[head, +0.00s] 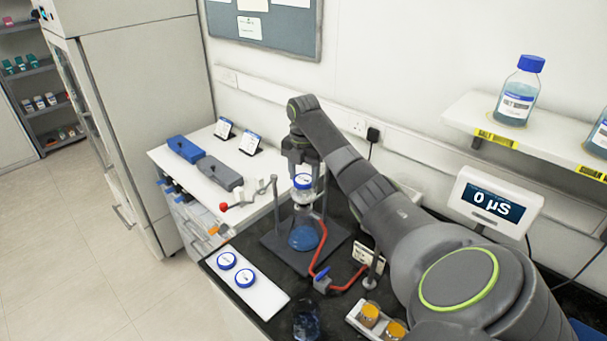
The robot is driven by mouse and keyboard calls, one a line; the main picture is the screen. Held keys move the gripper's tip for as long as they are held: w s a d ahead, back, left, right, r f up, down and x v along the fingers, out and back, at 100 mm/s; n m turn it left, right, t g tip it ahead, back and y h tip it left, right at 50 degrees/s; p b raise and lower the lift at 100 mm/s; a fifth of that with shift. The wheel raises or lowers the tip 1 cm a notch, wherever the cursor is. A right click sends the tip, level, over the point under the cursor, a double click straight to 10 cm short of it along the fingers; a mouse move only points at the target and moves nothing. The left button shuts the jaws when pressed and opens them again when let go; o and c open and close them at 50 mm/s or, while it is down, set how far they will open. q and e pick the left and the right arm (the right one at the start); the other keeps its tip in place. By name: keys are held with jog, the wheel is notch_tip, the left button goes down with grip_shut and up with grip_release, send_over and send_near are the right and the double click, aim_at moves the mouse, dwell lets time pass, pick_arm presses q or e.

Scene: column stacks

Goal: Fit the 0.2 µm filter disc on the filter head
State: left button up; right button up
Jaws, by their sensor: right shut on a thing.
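My right gripper (302,166) reaches in from the right and points down over the glass column stand. It is shut on a blue-rimmed white disc (303,181), which looks like a filter disc; its label is too small to read. The disc is right at the top of the clear glass vessel (303,196); I cannot tell whether it touches or is seated. Two similar blue-rimmed discs (227,260) (245,277) lie on a white tray (262,298) at the front left, their labels unreadable. My left gripper is out of view.
Blue liquid (304,237) fills the vessel's lower part. A red tube (319,245) runs to a blue valve (321,277). Amber-filled jars (370,314) stand at the front. The meter (493,204) reads 0 µS. A shelf (545,137) holds blue-capped bottles (518,92).

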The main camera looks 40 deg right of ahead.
aim_at(304, 179)
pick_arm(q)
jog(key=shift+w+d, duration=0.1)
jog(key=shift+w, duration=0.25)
pick_arm(e)
jog(key=shift+f, duration=0.15)
dwell(0.4)
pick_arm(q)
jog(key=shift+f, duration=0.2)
pick_arm(e)
jog(key=shift+f, duration=0.9)
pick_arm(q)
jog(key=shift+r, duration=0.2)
pick_arm(e)
jog(key=shift+f, duration=0.5)
dwell(0.5)
jog(key=o, duration=1.4)
jog(key=shift+o, duration=0.2)
